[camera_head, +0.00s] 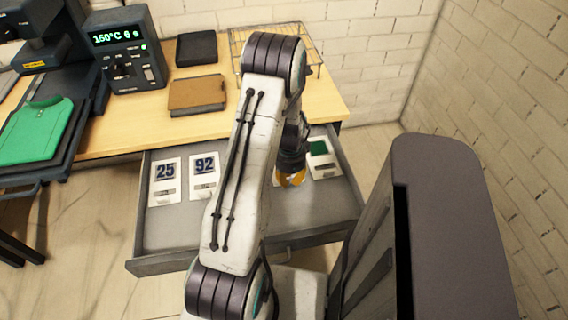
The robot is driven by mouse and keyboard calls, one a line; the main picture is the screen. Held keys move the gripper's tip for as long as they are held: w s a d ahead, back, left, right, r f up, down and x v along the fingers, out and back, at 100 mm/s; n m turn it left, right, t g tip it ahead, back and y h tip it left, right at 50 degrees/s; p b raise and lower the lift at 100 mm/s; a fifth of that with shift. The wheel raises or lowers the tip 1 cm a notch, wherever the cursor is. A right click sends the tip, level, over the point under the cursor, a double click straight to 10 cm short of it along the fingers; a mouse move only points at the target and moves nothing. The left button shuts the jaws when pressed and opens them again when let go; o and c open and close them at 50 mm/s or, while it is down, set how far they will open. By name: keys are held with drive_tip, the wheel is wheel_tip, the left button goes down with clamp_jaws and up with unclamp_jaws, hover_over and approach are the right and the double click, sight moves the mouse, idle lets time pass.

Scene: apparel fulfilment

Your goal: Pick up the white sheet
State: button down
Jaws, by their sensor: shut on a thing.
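White sheets lie in the open drawer (170,232) below the table. One sheet (165,193) bears a dark "25", and another (204,188) beside it bears "92". A third white sheet (325,172) with a dark green square lies at the right, just right of my gripper. My gripper (290,181) points down into the drawer, its orange fingers low over the drawer floor. It is shut on a white sheet, which the fingers and my arm mostly hide. My arm also covers the middle of the drawer.
On the table, a heat press (40,62) holds a green shirt (36,132) at left. A control box (125,55) reads 150°C 6 s. A brown pad (197,94), a black pad (196,48) and a wire rack (308,50) stand behind. The drawer's front is bare.

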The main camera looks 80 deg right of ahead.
drive_tip(key=shift+r, duration=0.1)
drive_tip(key=shift+r, duration=0.4)
wheel_tip(320, 180, up, 3)
drive_tip(key=shift+s+r, duration=0.1)
drive_tip(key=shift+r, duration=0.1)
drive_tip(key=s+a+r+b, duration=0.1)
drive_tip(key=s+a+r, duration=0.4)
drive_tip(key=s, duration=0.5)
drive_tip(key=shift+a+r, duration=0.35)
drive_tip(key=shift+r, duration=0.45)
idle(0.4)
